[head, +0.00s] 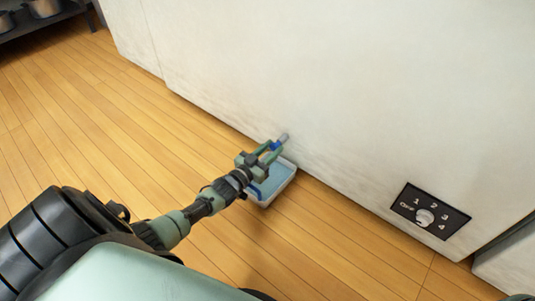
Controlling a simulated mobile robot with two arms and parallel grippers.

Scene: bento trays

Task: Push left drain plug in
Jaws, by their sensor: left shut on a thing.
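My left gripper (272,149) reaches in from the left, low down in front of a large off-white panel. It is shut on a small blue and grey piece, likely the drain plug (283,138), whose grey end points at the panel. The gap between that end and the panel is too small to judge. My right gripper is not in the head view.
A shallow white tray with a light blue inside (282,183) lies on the wooden floor (200,165) beneath my left gripper. A black dial plate (430,211) numbered 1 to 4 is on the panel (340,90) at the right. A dark shelf with pots (44,8) stands at the far upper left.

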